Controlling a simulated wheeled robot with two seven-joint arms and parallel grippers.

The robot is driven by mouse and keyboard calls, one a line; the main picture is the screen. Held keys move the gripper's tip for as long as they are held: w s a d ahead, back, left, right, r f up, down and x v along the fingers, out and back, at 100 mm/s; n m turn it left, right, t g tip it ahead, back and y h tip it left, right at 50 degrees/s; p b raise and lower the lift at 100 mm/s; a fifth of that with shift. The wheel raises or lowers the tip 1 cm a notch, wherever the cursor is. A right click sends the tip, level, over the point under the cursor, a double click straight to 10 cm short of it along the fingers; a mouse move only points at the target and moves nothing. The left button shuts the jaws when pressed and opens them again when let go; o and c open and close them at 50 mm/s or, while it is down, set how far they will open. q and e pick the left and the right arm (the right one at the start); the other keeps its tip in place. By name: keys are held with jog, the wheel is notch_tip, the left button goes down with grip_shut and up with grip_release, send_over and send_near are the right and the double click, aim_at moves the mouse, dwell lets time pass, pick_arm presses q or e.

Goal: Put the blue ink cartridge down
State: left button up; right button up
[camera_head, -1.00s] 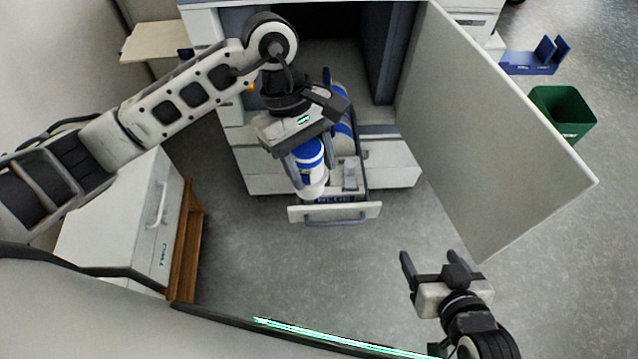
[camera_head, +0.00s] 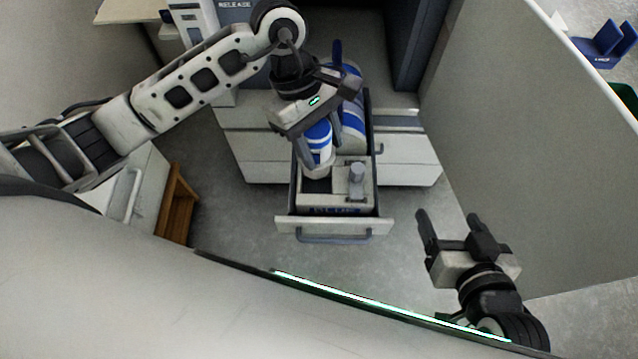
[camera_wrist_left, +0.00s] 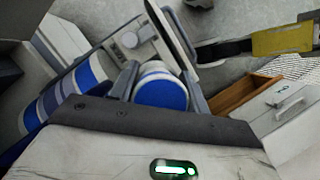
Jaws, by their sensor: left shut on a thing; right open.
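The blue ink cartridge (camera_head: 318,146) is a white cylinder with blue bands. My left gripper (camera_head: 318,155) is shut on it and holds it over the open drawer (camera_head: 283,222), at the drawer's left side. In the left wrist view the cartridge's blue end (camera_wrist_left: 160,95) shows between the fingers. I cannot tell whether its lower end touches the drawer. My right gripper (camera_head: 450,222) is open and empty, to the right of the drawer.
Another blue and white cylinder (camera_head: 352,108) lies behind my left gripper. A grey knob-like part (camera_head: 357,178) stands in the drawer, right of the cartridge. A large open door panel (camera_head: 520,150) stands at the right. A wooden stand (camera_head: 178,207) is at the left.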

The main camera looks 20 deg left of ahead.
aim_at(320, 172)
pick_arm(q)
notch_tip(320, 172, down, 9)
jog(key=shift+f+b, duration=0.1)
jog(key=shift+b, duration=0.2)
jog(key=shift+f, duration=0.1)
jog(key=o, duration=1.1)
jog(key=shift+c, duration=0.2)
